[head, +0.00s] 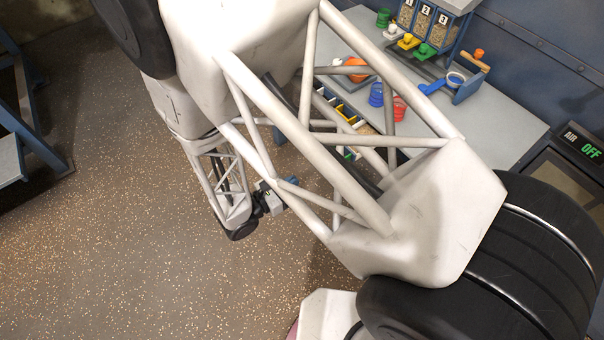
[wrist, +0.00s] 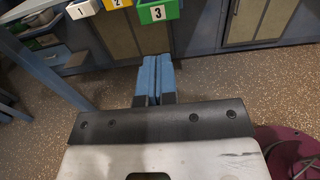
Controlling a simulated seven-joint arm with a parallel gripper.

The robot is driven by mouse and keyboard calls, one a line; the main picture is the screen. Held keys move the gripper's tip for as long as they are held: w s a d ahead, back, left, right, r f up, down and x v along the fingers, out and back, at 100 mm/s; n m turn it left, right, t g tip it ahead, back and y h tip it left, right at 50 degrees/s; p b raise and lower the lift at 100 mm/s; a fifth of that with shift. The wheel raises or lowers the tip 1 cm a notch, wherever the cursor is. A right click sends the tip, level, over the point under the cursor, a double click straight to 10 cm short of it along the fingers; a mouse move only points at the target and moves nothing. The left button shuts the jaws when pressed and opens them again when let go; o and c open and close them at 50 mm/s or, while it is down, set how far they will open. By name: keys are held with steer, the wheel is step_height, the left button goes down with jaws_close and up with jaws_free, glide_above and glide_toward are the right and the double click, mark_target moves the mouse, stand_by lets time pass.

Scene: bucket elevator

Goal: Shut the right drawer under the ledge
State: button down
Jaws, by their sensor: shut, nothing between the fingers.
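In the wrist view, a green drawer front marked 3 (wrist: 158,11) stands at the top, to the right of a yellow one marked 2 (wrist: 117,4) and a white one marked 1 (wrist: 82,9). The green drawer (head: 351,153) also shows in the head view at the bench's front edge, partly hidden by my arm. My gripper (wrist: 154,62) is shut and empty, its blue fingers together, pointing toward the area below the green front. In the head view my gripper (head: 289,196) is left of and below the drawers, apart from them. How far each drawer is out is unclear.
The grey bench (head: 495,130) carries a blue cup (head: 376,95), a red cup (head: 399,108) and a numbered grain dispenser (head: 425,20). Blue frame legs (wrist: 55,65) stand left in the wrist view. The speckled floor (head: 130,260) in front is clear.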

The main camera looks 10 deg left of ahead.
steer(key=x, duration=1.3)
steer(key=shift+w+d, duration=0.2)
steer(key=shift+d, duration=0.05)
stand_by(0.6)
steer(key=shift+x, duration=6.4)
steer(key=shift+w, duration=0.1)
steer(key=v, duration=1.4)
steer(key=shift+s+a, duration=0.2)
steer(key=shift+s, duration=0.05)
